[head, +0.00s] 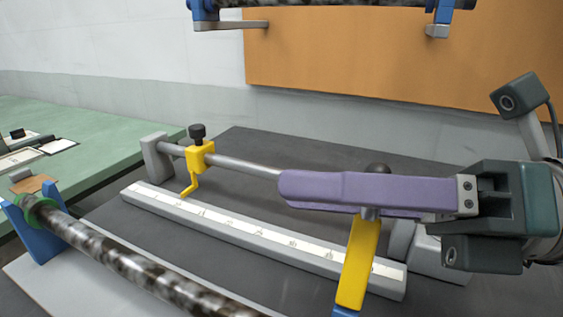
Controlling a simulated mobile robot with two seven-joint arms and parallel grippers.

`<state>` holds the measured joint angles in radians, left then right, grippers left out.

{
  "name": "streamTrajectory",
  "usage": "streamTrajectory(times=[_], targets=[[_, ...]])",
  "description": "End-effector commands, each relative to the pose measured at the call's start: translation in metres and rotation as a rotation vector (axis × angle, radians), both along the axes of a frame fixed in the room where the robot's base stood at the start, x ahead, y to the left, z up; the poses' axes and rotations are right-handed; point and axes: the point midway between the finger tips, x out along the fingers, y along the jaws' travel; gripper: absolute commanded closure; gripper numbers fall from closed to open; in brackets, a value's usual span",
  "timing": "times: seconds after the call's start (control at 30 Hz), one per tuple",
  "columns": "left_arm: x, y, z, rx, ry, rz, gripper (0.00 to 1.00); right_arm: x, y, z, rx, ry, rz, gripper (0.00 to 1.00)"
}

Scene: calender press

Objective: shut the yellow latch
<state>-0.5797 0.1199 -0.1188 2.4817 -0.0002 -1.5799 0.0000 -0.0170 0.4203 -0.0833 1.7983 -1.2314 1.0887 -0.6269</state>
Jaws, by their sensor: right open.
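My right gripper (284,188) comes in from the right with long purple fingers pointing left. It is open, and its fingers overlap in this view, so the gap does not show. A flat yellow bar (358,264), which may be the latch, stands steeply below the purple fingers, its upper end hidden by them. Its lower end is by a blue part at the bottom edge. I cannot tell whether it touches the gripper. A second yellow piece (201,157), a clamp with a black knob and bent pointer, sits on a grey rod at left. My left gripper is not in view.
A grey rail with a white scale (243,235) runs below the rod (244,166). A mottled dark roller (120,258) in a blue bracket (40,238) lies at the front left. Blue brackets and another roller (340,2) hang above. A green table (95,140) is at left.

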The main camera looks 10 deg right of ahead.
Motion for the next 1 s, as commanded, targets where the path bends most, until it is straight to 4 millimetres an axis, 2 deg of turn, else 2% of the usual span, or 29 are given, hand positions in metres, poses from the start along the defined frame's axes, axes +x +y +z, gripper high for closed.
streamTrajectory(times=[0.27, 0.63, 1.0], targets=[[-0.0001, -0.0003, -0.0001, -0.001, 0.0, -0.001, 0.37, 0.0004, 0.0012, -0.0003, 0.0, 0.0, 0.0, 0.57], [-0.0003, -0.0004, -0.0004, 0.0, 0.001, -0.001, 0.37, 0.0004, 0.0009, -0.0002, 0.0, 0.0, 0.0, 0.99], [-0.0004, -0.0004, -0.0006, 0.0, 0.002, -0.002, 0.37, 0.0003, 0.0009, -0.0001, 0.0, 0.0, 0.0, 1.0]])
